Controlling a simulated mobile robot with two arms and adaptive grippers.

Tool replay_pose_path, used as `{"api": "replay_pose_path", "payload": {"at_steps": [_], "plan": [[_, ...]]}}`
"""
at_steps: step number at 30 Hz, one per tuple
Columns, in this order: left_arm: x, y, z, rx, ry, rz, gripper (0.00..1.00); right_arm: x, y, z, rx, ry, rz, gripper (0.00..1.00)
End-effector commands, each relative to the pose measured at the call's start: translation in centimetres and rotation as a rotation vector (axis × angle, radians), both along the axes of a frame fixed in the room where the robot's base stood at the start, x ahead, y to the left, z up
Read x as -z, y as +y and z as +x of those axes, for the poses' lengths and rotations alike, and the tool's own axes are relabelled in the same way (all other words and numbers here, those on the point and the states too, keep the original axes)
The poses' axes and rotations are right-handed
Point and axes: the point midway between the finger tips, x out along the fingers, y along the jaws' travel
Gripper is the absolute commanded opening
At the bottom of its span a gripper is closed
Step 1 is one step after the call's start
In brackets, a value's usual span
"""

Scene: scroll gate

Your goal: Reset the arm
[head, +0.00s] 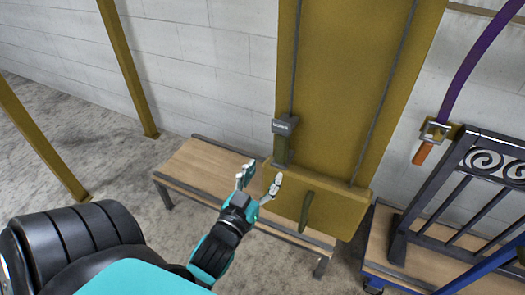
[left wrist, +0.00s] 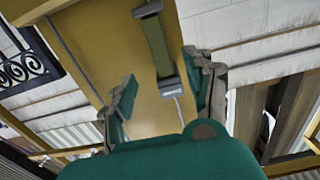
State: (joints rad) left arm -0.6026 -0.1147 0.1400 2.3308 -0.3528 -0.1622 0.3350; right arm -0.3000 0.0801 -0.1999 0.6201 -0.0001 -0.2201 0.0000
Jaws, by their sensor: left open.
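My left gripper (head: 258,185) is open and empty in the head view, above the wooden bench and in front of the lower left part of the yellow panel. Its two fingers are spread apart. In the left wrist view my left gripper (left wrist: 162,98) has its fingers on either side of the view, with the yellow panel beyond them. My right gripper is not in view.
A yellow panel (head: 335,100) carries an olive strap with a dark labelled block (head: 284,126) and a green handle (head: 306,212). A wooden bench (head: 190,165) stands below. At right are a purple strap (head: 470,70) and a black scrolled gate (head: 485,160) on a blue cart.

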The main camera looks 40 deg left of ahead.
Motion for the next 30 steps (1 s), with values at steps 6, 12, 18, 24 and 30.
{"api": "replay_pose_path", "payload": {"at_steps": [6,12,18,24,30], "plan": [[0.0,0.0,0.0,0.000,0.000,0.000,0.54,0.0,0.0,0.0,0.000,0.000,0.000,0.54],[0.9,-0.2,0.2,0.006,0.017,-0.005,0.54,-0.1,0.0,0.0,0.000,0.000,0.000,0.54],[10.5,-2.4,1.3,0.064,0.200,-0.043,0.54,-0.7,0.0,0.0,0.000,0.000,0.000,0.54],[25.1,-6.3,-0.9,0.159,0.499,-0.081,0.54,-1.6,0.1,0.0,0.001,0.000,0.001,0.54],[38.4,-9.2,-7.9,0.250,0.820,-0.084,0.54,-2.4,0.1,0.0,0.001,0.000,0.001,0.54]]}}
